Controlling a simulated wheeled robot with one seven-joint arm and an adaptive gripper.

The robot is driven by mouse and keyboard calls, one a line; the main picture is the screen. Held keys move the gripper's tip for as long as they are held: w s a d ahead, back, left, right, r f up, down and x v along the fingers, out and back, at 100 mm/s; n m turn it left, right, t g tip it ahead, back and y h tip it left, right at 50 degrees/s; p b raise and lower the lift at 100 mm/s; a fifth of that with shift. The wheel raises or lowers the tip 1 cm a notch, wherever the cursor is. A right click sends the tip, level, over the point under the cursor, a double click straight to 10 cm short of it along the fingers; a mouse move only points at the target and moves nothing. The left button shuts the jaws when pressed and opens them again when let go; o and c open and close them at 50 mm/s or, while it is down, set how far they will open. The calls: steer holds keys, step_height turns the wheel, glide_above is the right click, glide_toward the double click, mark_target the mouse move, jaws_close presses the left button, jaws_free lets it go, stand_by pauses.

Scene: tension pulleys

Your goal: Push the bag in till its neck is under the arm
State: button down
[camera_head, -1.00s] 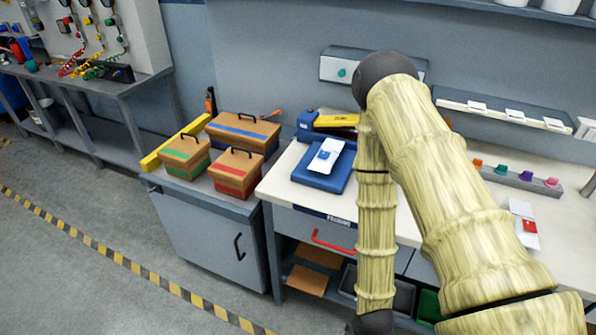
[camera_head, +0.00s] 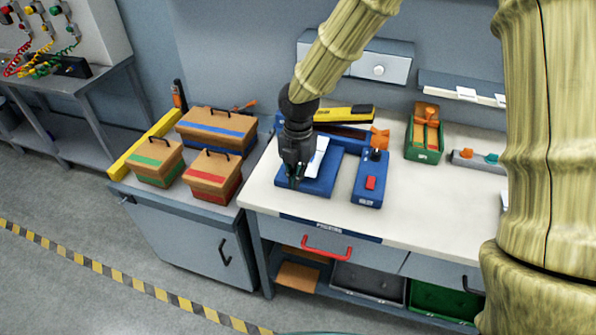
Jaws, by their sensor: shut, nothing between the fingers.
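The white bag (camera_head: 318,158) lies on a blue tray (camera_head: 325,187) on the white bench. It is partly hidden behind my gripper. Behind the tray is a low device with a yellow and black arm (camera_head: 343,114), which lies roughly level. My gripper (camera_head: 294,184) is black, points down and is shut and empty. It shows over the front left part of the tray, in front of the bag; whether it touches the bag I cannot tell. The bag's neck and how it lies relative to the device's arm are hidden.
A blue box with a red button (camera_head: 370,182) stands just right of the tray. A green bin with orange parts (camera_head: 424,140) is farther right. Cases with coloured bands (camera_head: 213,172) stand on a cabinet to the left. The bench front is clear.

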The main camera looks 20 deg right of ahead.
steer(key=shift+n, duration=0.6)
steer(key=f, duration=0.2)
steer(key=w+f+p, duration=0.1)
steer(key=f, duration=0.1)
steer(key=f+p, duration=0.1)
steer(key=f, duration=0.2)
steer(key=shift+w+d, duration=0.25)
steer(key=shift+w, duration=0.05)
steer(key=shift+w+d+p, duration=0.4)
steer(key=shift+w+p, duration=0.1)
steer(key=shift+w, duration=0.15)
steer(key=shift+w+d+p, duration=0.4)
steer(key=shift+w+p, duration=0.1)
steer(key=shift+w, duration=0.1)
steer(key=shift+w+d+f, duration=0.15)
steer(key=shift+w+d, duration=0.15)
steer(key=shift+w, duration=0.15)
steer(key=w+d, duration=0.1)
steer(key=w, duration=0.1)
steer(key=w+d+p, duration=0.1)
steer(key=w+d, duration=0.1)
steer(key=w+d+p, duration=0.1)
steer(key=w, duration=0.1)
steer(key=shift+w+d, duration=0.25)
steer(key=shift+w, duration=0.1)
